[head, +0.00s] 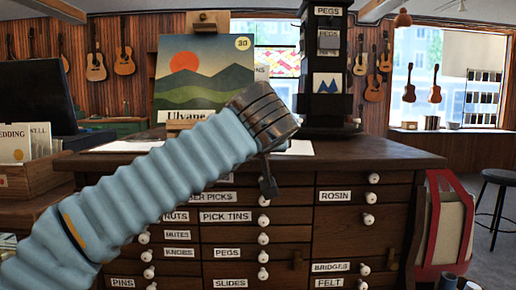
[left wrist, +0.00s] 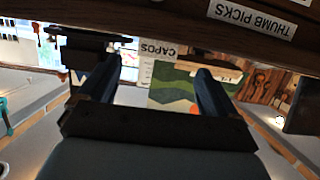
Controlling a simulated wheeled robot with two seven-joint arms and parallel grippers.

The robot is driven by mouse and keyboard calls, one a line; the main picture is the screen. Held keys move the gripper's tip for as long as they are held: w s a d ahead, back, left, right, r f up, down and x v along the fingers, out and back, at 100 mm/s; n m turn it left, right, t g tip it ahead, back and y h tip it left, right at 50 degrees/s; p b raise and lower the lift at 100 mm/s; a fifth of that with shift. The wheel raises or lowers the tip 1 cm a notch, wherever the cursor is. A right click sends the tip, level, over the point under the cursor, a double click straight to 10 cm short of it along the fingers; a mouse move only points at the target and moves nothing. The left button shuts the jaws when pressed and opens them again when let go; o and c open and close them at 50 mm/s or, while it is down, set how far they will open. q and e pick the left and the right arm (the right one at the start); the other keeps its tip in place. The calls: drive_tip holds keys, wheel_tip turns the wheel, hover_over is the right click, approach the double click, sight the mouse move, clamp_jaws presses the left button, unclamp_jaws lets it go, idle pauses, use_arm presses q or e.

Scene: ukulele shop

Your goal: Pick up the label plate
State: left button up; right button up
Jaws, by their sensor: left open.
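Several white label plates are on the drawer fronts of the dark wooden cabinet, among them PICK TINS (head: 226,216), ROSIN (head: 335,196) and PEGS (head: 227,253). I cannot tell which plate the task means. My left gripper (head: 268,185) is in front of the cabinet's upper drawers, mostly hidden behind its own wrist. In the left wrist view its two fingers (left wrist: 160,72) are apart with nothing held between them. A THUMB PICKS plate (left wrist: 252,16) shows at the top there. A CAPOS plate (left wrist: 158,50) appears beyond the fingers. My right gripper is not in view.
A picture with an orange sun (head: 200,75) stands on the cabinet top (head: 380,152), beside a dark tower (head: 325,60). A wooden box of cards (head: 30,175) is at left. A red-framed bag (head: 445,225) and a stool (head: 497,190) are at right.

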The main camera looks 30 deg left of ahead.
use_arm(q)
drive_tip(key=p+x, duration=0.1)
drive_tip(key=x, duration=0.4)
drive_tip(key=shift+w+f, duration=0.1)
drive_tip(key=shift+w, duration=0.1)
drive_tip(key=shift+c, duration=0.4)
drive_tip(key=shift+d, duration=0.1)
drive_tip(key=c, duration=1)
drive_tip(key=shift+c, duration=0.2)
